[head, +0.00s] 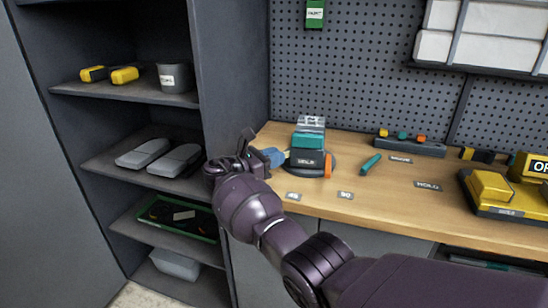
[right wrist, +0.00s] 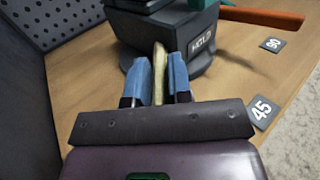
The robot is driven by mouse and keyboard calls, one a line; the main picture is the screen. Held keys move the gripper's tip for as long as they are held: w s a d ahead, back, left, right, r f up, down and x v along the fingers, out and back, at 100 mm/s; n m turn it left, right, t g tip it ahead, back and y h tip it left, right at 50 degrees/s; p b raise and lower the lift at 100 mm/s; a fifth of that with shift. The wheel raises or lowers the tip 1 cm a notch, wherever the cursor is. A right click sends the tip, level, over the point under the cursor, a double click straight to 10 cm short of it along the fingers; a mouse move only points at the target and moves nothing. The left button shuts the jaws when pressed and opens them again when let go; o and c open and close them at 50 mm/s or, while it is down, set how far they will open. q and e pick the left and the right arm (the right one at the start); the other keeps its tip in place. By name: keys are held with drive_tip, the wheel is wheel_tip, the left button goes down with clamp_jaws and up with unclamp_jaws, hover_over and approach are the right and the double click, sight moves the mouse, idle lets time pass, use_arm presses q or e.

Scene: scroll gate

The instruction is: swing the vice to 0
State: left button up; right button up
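The vice (head: 307,162) stands on the wooden bench, with a dark body, a teal block on top and a round dark base. An orange lever (head: 328,166) is on its right side; it also shows in the right wrist view (right wrist: 262,17). My right gripper (head: 276,156) is at the vice's left side. In the right wrist view, its blue fingers (right wrist: 160,80) stand close on both sides of a pale yellow bar (right wrist: 159,66) reaching toward the vice, and look shut on it. Angle plates 45 (head: 293,196) and 90 (head: 345,195) lie in front. No 0 plate is seen. My left gripper is out of view.
A dark shelf unit (head: 235,70) stands close left of the bench. A teal pen-like tool (head: 371,164) lies right of the vice. A rack (head: 409,146) and a yellow device (head: 492,188) are farther right. A pegboard (head: 345,70) rises behind.

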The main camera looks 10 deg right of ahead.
drive_tip(key=o, duration=0.4)
drive_tip(key=shift+c, duration=0.2)
drive_tip(key=v, duration=1)
drive_tip(key=shift+a, duration=0.1)
drive_tip(key=shift+s+a, duration=0.15)
drive_tip(key=shift+a, duration=0.1)
drive_tip(key=shift+c, duration=0.4)
